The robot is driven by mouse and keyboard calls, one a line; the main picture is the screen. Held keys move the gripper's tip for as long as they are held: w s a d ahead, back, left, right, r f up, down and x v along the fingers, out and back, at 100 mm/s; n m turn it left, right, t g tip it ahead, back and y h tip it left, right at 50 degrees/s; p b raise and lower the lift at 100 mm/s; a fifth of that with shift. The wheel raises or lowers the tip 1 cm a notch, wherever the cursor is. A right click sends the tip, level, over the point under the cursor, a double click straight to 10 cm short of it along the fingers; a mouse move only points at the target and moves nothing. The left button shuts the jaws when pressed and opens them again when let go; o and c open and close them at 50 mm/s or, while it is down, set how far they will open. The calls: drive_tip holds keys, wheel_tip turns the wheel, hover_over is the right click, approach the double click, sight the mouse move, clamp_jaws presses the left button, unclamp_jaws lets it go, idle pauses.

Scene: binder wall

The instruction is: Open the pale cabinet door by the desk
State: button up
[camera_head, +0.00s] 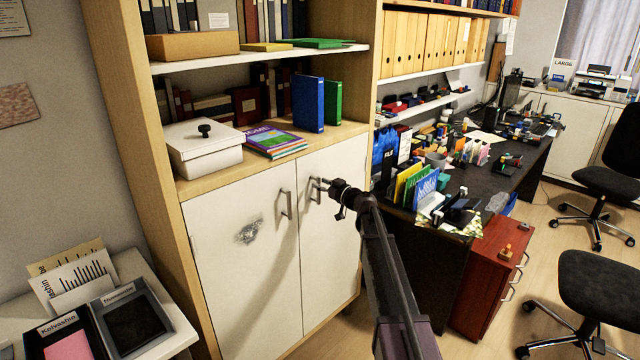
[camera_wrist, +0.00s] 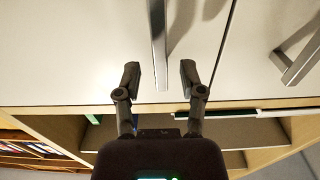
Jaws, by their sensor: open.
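The pale cabinet has two doors. The right door (camera_head: 337,245), on the side by the desk, has a grey metal bar handle (camera_head: 315,190). It looks closed. My gripper (camera_head: 326,185) is at this handle. In the wrist view my gripper (camera_wrist: 160,78) is open, with one finger on each side of the handle (camera_wrist: 158,45). The handle's end reaches between the fingertips, with a gap on both sides. The left door (camera_head: 240,265) also looks closed. Its handle (camera_head: 286,203) shows off to the right in the wrist view (camera_wrist: 298,60).
Above the doors, a shelf holds a white lidded box (camera_head: 203,148), magazines (camera_head: 274,140) and binders (camera_head: 308,103). The black desk (camera_head: 520,165) and a red drawer unit (camera_head: 485,265) stand to the right. A side table with trays (camera_head: 130,325) stands at the lower left.

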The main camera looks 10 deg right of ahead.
drive_tip(key=shift+w+a, duration=0.4)
drive_tip(key=shift+w, duration=0.2)
clamp_jaws()
drive_tip(key=shift+d, duration=0.1)
drive_tip(key=shift+s, duration=0.1)
